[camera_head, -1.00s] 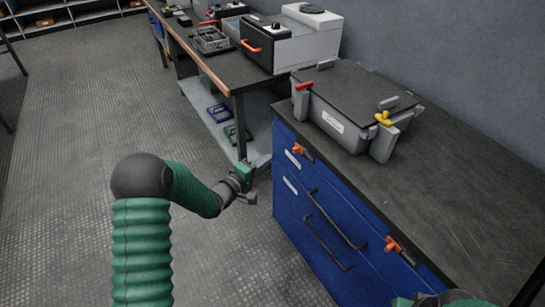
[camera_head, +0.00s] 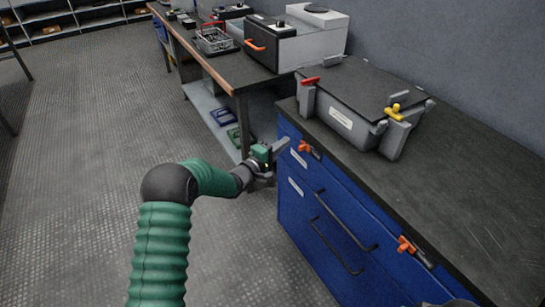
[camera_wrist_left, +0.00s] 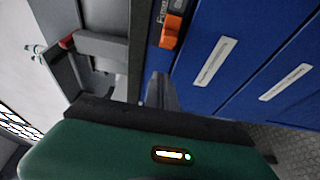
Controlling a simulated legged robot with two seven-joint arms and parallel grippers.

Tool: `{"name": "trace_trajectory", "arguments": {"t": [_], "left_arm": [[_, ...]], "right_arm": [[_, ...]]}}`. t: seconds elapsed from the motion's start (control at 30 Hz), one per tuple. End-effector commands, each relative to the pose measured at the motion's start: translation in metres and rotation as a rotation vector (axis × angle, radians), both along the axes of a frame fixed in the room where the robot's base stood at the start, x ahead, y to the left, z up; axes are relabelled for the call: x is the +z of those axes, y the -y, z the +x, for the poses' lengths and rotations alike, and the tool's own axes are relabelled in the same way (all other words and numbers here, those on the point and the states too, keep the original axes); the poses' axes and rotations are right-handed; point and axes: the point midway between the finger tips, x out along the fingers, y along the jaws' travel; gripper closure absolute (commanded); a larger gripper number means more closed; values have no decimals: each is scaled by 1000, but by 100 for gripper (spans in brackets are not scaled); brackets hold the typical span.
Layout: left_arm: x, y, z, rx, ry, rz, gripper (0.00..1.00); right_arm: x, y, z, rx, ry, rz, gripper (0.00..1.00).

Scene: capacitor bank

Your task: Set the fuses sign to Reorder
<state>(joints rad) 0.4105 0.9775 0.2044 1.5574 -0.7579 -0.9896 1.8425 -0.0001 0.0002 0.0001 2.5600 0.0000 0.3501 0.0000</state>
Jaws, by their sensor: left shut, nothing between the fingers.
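The fuses sign is a dark strip with an orange tab (camera_head: 304,146) on the front of the blue cabinet, at its upper far corner just below the worktop. In the left wrist view the orange tab (camera_wrist_left: 171,31) is close, with small lettering beside it that is only partly readable. Whether it stands at Reorder cannot be read. My left gripper (camera_head: 283,146) is shut and empty, just left of the tab and apparently apart from it. In the left wrist view its fingers (camera_wrist_left: 160,92) point toward the cabinet edge near the tab.
A second orange tab (camera_head: 405,245) is nearer along the cabinet (camera_head: 300,215). Drawer handles (camera_head: 335,248) stick out below. A grey lidded case (camera_head: 345,120) with red and yellow clamps stands on the worktop (camera_head: 450,190).

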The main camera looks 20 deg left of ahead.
Motion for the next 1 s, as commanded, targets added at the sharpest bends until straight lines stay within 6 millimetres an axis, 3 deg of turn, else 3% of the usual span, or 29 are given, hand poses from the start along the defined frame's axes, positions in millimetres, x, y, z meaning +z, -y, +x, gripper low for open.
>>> {"name": "trace_trajectory", "arguments": {"t": [0.07, 0.3, 0.67, 0.77, 1.0], "left_arm": [[-4, 6, 16, -1, 2, 0, 100], [-1, 31, -9, 1, 0, -1, 100], [0, 35, -13, 1, 0, -1, 100], [2, 39, -16, 0, -2, -2, 100], [4, 72, -42, -1, -2, -3, 100]], "right_arm": [[-11, 0, 0, 0, 0, 0, 68], [-22, 0, 0, 0, 0, 0, 68], [-22, 0, 0, 0, 0, 0, 68], [-16, 0, 0, 0, 0, 0, 68], [9, 0, 0, 0, 0, 0, 68]]}}
